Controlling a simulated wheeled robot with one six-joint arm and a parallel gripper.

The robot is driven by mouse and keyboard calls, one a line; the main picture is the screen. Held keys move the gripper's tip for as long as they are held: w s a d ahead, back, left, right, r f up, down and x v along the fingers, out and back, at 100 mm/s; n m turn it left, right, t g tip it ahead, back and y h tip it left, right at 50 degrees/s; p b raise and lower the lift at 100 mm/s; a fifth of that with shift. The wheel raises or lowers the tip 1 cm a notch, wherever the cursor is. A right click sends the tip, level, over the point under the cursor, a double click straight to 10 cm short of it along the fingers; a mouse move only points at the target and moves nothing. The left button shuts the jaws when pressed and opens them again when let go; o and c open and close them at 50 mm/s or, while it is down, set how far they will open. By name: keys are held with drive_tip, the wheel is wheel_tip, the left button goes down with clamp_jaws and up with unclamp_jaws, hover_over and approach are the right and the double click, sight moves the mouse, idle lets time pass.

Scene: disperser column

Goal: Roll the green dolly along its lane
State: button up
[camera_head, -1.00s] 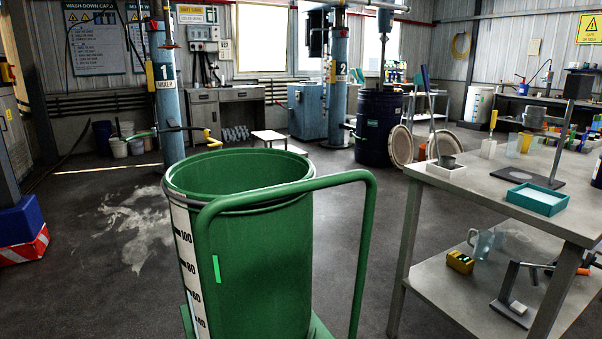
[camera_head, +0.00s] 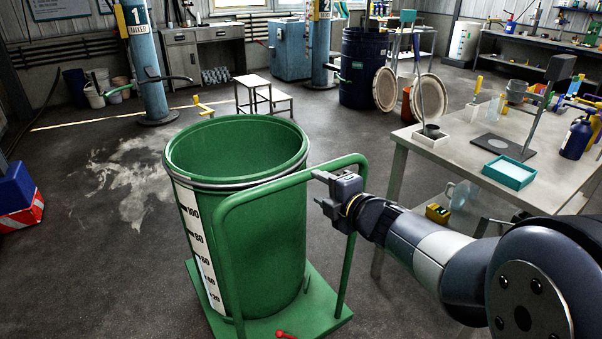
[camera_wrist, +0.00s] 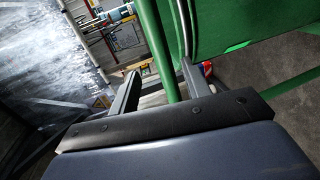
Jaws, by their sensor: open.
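The green dolly (camera_head: 318,308) is a flat base under a tall green drum (camera_head: 265,235) with a white number scale. Its green tube handle (camera_head: 265,192) rises on the near side and bends down at the right. My gripper (camera_head: 320,189) comes from the right and is at the handle's upper right part. In the wrist view the two fingers (camera_wrist: 160,88) are spread, and a green handle tube (camera_wrist: 157,45) shows between them. I cannot tell whether a finger touches it. A red knob (camera_head: 286,334) sits at the base's front edge.
A grey workbench (camera_head: 440,160) with a teal tray (camera_head: 509,172) stands close on the right. A blue column (camera_head: 146,75) and a white step stool (camera_head: 265,92) stand beyond the drum. The floor (camera_head: 110,240) to the left is open, with a pale stain. A blue-and-red block (camera_head: 18,200) is at far left.

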sight(304, 179)
drive_tip(key=x, duration=0.9)
drive_tip(key=shift+b, duration=0.35)
clamp_jaws()
